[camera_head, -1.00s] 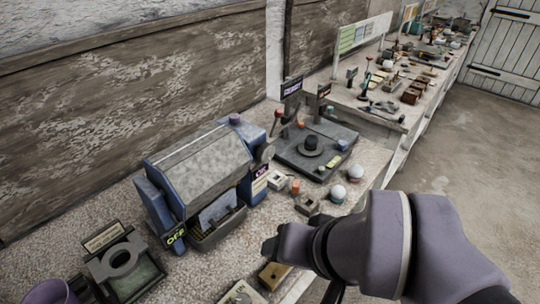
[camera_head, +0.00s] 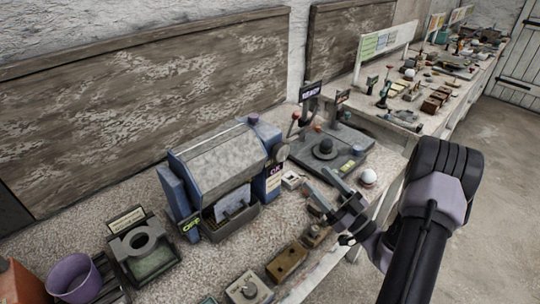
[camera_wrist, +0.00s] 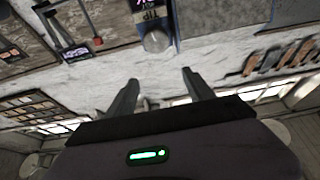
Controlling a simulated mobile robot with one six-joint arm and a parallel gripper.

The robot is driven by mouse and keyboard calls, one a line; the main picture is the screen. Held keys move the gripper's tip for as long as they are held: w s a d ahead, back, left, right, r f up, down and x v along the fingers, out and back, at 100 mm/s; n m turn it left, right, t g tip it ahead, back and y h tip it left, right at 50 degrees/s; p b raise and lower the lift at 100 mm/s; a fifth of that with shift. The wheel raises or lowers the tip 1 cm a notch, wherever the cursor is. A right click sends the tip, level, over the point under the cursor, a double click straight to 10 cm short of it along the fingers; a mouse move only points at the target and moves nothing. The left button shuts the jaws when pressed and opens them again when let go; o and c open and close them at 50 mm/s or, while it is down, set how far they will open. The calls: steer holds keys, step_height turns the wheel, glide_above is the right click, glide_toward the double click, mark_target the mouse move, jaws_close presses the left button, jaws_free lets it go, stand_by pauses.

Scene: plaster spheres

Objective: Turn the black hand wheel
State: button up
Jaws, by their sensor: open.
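A blue machine (camera_head: 215,165) with a grey drum-like cover stands on the bench. A round grey-black disc (camera_head: 281,152) sits on its right side and may be the hand wheel. A black round piece with a domed top (camera_head: 325,148) lies on a dark base plate further back; I cannot tell for sure which is the wheel. My gripper (camera_head: 318,182) is open and empty, right of the machine and above the bench's front part. In the wrist view, a round grey piece (camera_wrist: 157,40) shows beyond the open fingers (camera_wrist: 160,76), apart from them.
A lever with a red knob (camera_head: 295,116) and signs rise behind the base plate. A purple cup (camera_head: 75,278) stands at the left.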

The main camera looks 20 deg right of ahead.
mark_target(284, 156)
steer(key=w+a, duration=0.1)
steer(key=w, duration=0.2)
steer(key=w+a+b, duration=0.1)
steer(key=w, duration=0.3)
steer(key=w+a+b, duration=0.1)
steer(key=w+a, duration=0.1)
steer(key=w, duration=0.2)
steer(key=shift+f, duration=0.1)
steer(key=shift+w+a+b, duration=0.15)
steer(key=shift+w+b, duration=0.25)
steer(key=shift+b, duration=0.05)
steer(key=shift+w+a+r, duration=0.1)
steer(key=shift+w+r, duration=0.05)
steer(key=shift+r, duration=0.15)
steer(key=c, duration=1.1)
